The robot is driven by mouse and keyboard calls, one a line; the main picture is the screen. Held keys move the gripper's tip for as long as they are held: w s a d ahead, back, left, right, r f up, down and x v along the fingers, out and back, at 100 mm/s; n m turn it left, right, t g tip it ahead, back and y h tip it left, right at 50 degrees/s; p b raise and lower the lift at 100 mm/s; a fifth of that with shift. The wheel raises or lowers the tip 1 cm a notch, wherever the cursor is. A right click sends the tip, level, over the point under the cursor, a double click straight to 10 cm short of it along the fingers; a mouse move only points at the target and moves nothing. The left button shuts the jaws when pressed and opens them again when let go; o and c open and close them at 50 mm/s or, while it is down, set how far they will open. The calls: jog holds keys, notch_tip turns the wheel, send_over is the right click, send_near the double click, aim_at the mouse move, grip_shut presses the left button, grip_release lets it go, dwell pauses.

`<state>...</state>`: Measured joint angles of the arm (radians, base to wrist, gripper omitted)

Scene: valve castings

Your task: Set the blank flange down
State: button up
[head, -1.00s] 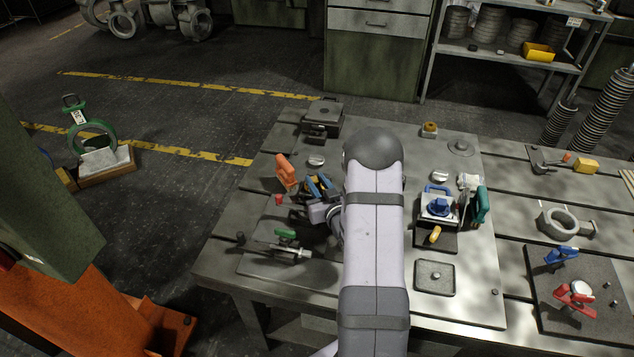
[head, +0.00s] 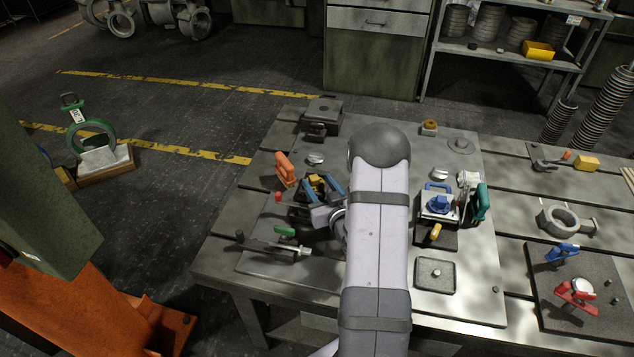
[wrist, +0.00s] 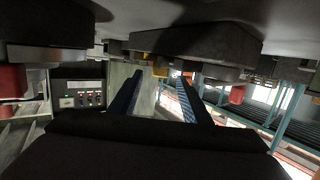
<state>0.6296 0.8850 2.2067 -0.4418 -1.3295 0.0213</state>
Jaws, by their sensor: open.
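My gripper (head: 325,188) is over the left part of the steel plate, among clamps. Its two blue fingers are spread apart, with a small yellow part (head: 317,183) showing between or behind them. In the wrist view, the fingers (wrist: 157,95) stand apart with nothing seen gripped between them. I cannot clearly pick out the blank flange; the arm and fingers hide part of the fixture here. A dark block (wrist: 200,42) fills the upper middle of the wrist view.
An orange-handled clamp (head: 284,168) and a green-handled clamp (head: 286,232) stand close around my gripper. A dark block fixture (head: 324,115) is behind it.

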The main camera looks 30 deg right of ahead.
jog(key=shift+b+v, duration=0.35)
jog(key=shift+v, duration=2.2)
jog(key=shift+r, duration=0.1)
jog(key=shift+w+a+r+g+p, duration=0.3)
jog(key=shift+w+a+r+p, duration=0.05)
jog(key=a+r+g+p, duration=0.1)
jog(key=w+a+r+n+g+p, duration=0.1)
jog(key=a, duration=0.1)
jog(key=a+r+g+y+p, duration=0.1)
jog(key=a, duration=0.1)
jog(key=shift+w+r+n+p, duration=0.2)
jog(key=shift+r+n+p, duration=0.15)
jog(key=shift+r+n, duration=0.05)
jog(key=s+a+r+g+y+p, duration=0.1)
jog(key=s+a+r+g+p, duration=0.2)
jog(key=s, duration=0.9)
jog(key=s+a+r+g+y+p, duration=0.1)
jog(key=s+a+r+g+p, duration=0.2)
jog(key=s+a+g, duration=0.6)
jog(key=s+a+r, duration=0.1)
jog(key=s+a, duration=0.2)
jog(key=a, duration=0.1)
